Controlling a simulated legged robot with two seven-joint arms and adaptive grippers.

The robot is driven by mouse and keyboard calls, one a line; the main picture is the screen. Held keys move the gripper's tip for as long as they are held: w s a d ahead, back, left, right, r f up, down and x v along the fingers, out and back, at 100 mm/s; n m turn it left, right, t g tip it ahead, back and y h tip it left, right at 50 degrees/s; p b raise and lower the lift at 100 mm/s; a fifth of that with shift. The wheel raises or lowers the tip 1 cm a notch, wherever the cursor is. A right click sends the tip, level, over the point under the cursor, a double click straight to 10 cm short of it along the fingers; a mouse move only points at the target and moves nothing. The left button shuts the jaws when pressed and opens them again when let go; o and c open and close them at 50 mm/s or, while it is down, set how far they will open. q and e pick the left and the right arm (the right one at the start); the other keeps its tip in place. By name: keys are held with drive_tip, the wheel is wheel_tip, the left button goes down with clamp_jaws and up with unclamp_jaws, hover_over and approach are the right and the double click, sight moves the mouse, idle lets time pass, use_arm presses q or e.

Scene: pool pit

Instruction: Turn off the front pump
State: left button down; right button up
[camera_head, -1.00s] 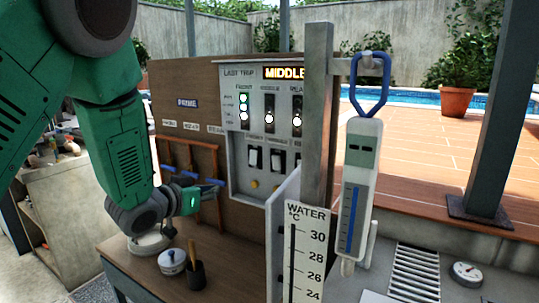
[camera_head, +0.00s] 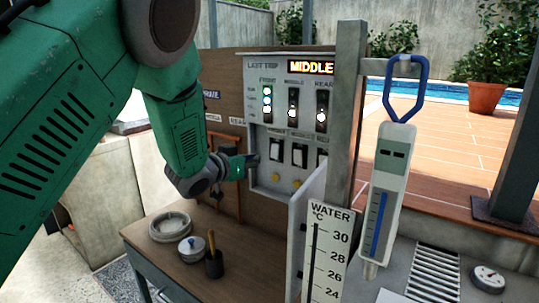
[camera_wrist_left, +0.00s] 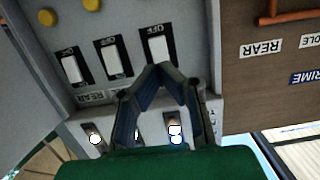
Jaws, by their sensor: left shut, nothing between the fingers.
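The grey pump panel (camera_head: 262,185) stands at the back of the bench, with three white rocker switches in a row. The leftmost, under the FRONT column, is the front switch (camera_head: 276,149). It also shows in the upside-down left wrist view (camera_wrist_left: 158,48), beside the middle switch (camera_wrist_left: 115,57) and rear switch (camera_wrist_left: 73,68). My left gripper (camera_head: 250,162) is shut and empty at the panel's left edge. In the left wrist view its fingertips (camera_wrist_left: 160,70) overlap the front switch's near edge; I cannot tell if they touch. My right gripper is not in view.
An orange-lit display reads MIDDLE above lit indicator lamps (camera_head: 267,100). A post, the water thermometer (camera_head: 328,250) and a hanging meter (camera_head: 387,190) stand right of the panel.

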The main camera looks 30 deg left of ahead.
sight(273, 155)
use_arm(q)
drive_tip(key=p+x, duration=0.1)
drive_tip(key=x, duration=0.5)
drive_tip(key=shift+w+a, duration=0.1)
drive_tip(key=shift+w+d+f, duration=0.1)
drive_tip(key=shift+w+d, duration=0.15)
drive_tip(key=shift+w, duration=0.35)
